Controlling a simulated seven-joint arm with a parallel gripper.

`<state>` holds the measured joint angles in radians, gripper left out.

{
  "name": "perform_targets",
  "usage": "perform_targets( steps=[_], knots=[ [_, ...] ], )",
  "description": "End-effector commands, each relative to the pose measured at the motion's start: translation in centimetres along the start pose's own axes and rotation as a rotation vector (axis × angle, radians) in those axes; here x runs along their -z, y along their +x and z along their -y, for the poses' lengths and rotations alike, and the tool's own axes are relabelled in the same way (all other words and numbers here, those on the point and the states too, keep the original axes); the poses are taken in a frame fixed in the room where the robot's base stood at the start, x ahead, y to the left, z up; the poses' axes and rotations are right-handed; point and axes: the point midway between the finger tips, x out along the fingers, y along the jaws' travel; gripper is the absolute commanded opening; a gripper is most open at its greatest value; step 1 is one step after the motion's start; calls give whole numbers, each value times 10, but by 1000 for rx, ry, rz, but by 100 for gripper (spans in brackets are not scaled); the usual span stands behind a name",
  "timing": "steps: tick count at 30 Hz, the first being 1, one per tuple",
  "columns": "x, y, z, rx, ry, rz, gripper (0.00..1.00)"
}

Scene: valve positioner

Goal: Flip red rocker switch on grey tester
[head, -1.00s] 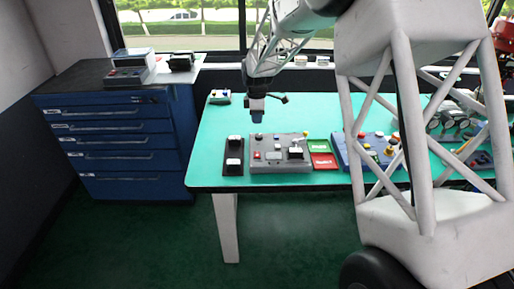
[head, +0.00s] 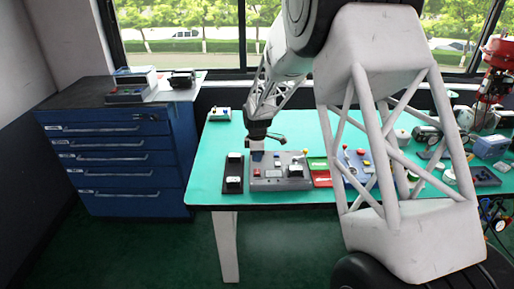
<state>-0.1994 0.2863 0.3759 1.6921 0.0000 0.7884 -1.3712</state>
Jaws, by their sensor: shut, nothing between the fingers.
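The grey tester (head: 296,184) lies on the front part of the green-topped table. Its top carries several small controls, among them a black-and-white block (head: 294,171) toward the right. My gripper (head: 257,156) points down over the tester's back left area, with its tip at or just above the panel. I cannot tell whether it touches. The fingers are shut and hold nothing.
A black box with white parts (head: 233,174) stands close left of the tester. Red and green trays (head: 320,179) and a blue panel with knobs (head: 357,167) lie to the right. A small device (head: 220,114) sits at the back left. The table's left front (head: 207,190) is clear.

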Motion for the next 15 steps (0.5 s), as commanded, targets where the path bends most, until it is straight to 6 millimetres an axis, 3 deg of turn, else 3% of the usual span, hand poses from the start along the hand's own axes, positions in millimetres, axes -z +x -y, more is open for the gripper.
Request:
perform_targets(
  steps=[6, 15],
  knots=[
    [0, 28, 0, 0, 0, 0, 0],
    [0, 44, 0, -1, 0, 0, 0]
  ],
)
